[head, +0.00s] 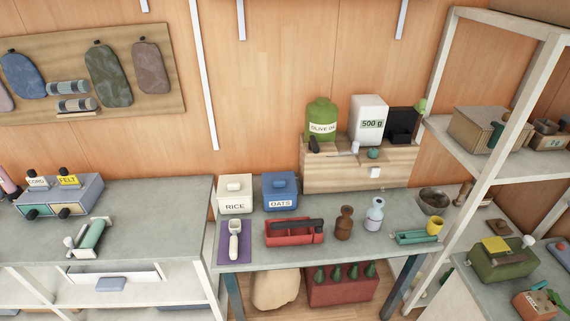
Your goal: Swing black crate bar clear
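A small red crate (281,241) stands on the grey table in the middle of the head view. A black bar (296,225) lies over its top, running lengthwise from the left part to the right end. The inside of the crate is partly hidden by the bar and the near wall. Neither of my grippers is in view, and nothing touches the crate or bar from above.
A white scoop on a purple mat (224,256) is left of the crate. A rice box (235,205) and an oats box (281,203) stand behind. A brown bottle (344,223) and pale bottle (374,217) stand close on the right. The table's front strip is clear.

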